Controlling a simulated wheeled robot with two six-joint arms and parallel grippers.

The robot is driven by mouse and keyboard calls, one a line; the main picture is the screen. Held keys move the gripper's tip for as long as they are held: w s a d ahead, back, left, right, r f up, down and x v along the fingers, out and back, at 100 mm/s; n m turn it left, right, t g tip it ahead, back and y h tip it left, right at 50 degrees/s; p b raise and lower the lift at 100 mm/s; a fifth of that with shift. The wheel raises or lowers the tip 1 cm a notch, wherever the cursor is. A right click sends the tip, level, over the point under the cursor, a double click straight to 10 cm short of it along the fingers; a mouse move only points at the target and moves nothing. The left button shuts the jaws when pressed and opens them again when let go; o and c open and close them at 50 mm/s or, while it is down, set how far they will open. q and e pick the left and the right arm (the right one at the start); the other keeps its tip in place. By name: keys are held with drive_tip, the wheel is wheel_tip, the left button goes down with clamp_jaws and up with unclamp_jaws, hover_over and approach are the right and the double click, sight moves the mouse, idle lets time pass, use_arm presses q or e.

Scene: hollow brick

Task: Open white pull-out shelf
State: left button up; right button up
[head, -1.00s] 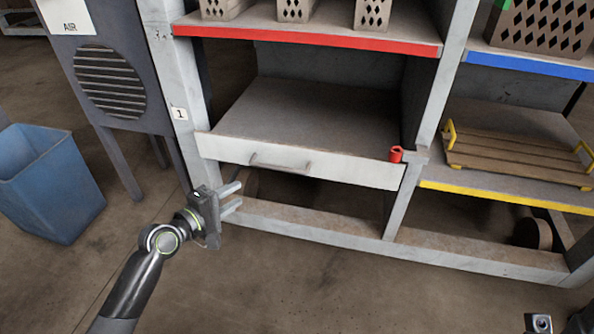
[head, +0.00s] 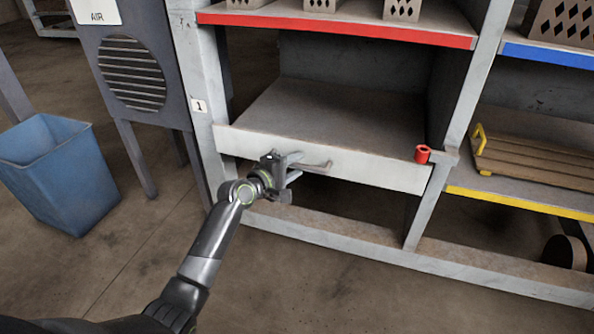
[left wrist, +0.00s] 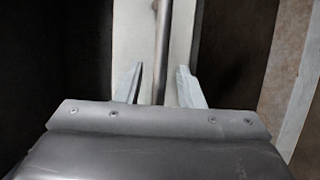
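The white pull-out shelf (head: 375,168) sits in the rack's left bay, below the red-edged shelf. Its grey bar handle (head: 318,166) is on the white front; it also shows in the left wrist view (left wrist: 161,45). My left gripper (head: 297,168) is at the left end of the handle. In the left wrist view its two fingers (left wrist: 157,88) are apart, one on each side of the handle bar, with gaps between. They do not visibly touch the bar. My right gripper is not in the head view.
A blue bin (head: 48,170) is on the floor at left. A grey cabinet (head: 130,60) stands beside the rack. The floor in front is clear.

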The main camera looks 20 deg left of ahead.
use_arm(q)
drive_tip(key=shift+w+d, duration=0.25)
drive_tip(key=shift+w, duration=0.25)
drive_tip(key=shift+f, duration=0.1)
clamp_jaws()
